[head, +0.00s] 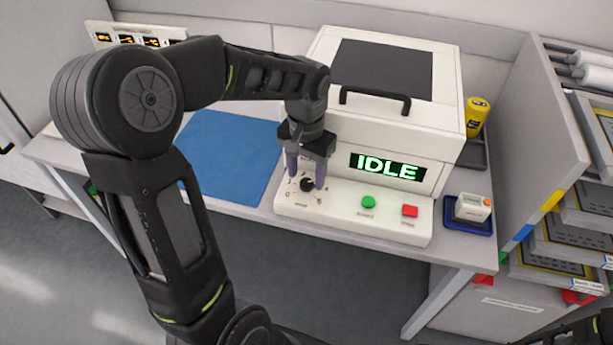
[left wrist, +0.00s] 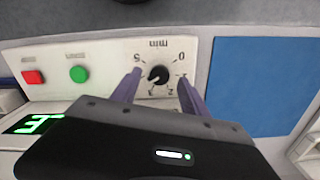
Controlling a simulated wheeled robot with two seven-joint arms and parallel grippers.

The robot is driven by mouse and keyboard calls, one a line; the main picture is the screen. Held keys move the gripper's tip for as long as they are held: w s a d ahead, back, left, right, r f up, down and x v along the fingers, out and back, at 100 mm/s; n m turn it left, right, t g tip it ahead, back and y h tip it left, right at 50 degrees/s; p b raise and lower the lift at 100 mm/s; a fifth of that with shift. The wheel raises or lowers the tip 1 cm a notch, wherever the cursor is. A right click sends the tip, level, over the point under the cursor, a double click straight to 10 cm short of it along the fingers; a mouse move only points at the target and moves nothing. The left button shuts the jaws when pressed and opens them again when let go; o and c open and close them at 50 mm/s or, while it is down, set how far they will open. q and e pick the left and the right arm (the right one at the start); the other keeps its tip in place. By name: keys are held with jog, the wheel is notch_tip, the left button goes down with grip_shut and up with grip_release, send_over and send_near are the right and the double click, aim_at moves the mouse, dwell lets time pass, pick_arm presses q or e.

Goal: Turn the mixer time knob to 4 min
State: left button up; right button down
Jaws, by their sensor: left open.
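The mixer is a white box (head: 385,124) with a black handle on its lid and a display (head: 387,167) reading IDLE. Its black time knob (head: 307,185) sits at the left of the front panel. In the left wrist view the knob (left wrist: 158,76) shows upside down, with a small white mark, inside a printed minute scale. I cannot tell exactly which number the mark points to. My left gripper (head: 306,178) points down at the panel, open, with one purple finger on each side of the knob. In the left wrist view a gap shows between knob and fingers.
A green button (head: 368,202) and a red button (head: 410,211) sit right of the knob. A blue mat (head: 226,150) lies left of the mixer. A blue tray (head: 468,228) with a small white container and a yellow bottle (head: 477,115) stand right. A rack (head: 555,150) borders the right.

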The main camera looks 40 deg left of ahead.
pick_arm(q)
jog(key=shift+f, duration=0.85)
jog(key=shift+c, duration=0.5)
grip_shut()
